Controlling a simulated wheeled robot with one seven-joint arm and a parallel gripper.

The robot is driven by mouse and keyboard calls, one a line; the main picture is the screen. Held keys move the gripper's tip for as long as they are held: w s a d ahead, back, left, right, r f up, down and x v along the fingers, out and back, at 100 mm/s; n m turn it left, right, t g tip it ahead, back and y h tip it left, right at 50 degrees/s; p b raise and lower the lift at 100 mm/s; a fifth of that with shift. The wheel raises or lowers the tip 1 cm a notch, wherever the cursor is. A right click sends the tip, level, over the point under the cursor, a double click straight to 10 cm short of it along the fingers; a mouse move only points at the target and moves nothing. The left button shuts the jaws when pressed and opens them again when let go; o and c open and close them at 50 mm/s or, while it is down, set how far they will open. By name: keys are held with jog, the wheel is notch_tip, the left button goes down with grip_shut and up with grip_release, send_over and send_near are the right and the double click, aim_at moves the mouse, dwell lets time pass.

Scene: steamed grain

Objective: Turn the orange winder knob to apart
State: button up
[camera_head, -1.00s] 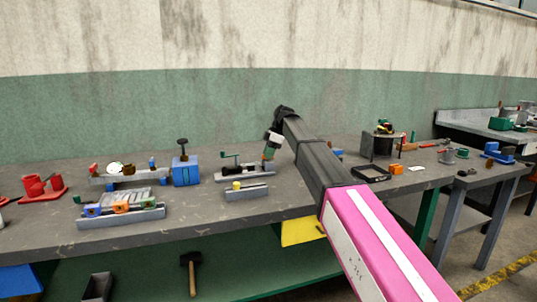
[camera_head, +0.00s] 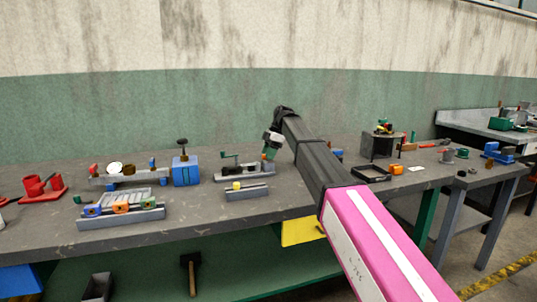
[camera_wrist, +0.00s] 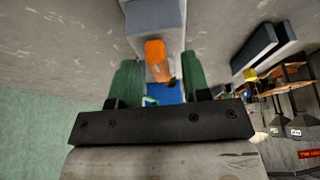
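The orange knob (camera_wrist: 156,59) shows in the wrist view on a grey block-like fixture (camera_wrist: 155,18). My gripper (camera_wrist: 160,75) has its two green fingers on either side of the knob, with a visible gap on each side, so it is open around it. A blue part (camera_wrist: 166,93) shows below the knob between the fingers. In the head view my gripper (camera_head: 269,153) points down at the right end of a grey fixture (camera_head: 240,176) with a green crank. The knob is too small there to make out clearly.
A low grey block with a yellow part (camera_head: 247,193) stands just in front of the fixture. A blue box (camera_head: 186,172) with a black knob stands to the left. A black tray (camera_head: 371,174) and an orange block (camera_head: 397,169) lie to the right of my arm.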

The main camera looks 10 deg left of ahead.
jog(key=v, duration=1)
jog(key=shift+r, duration=0.4)
jog(key=shift+d, duration=0.15)
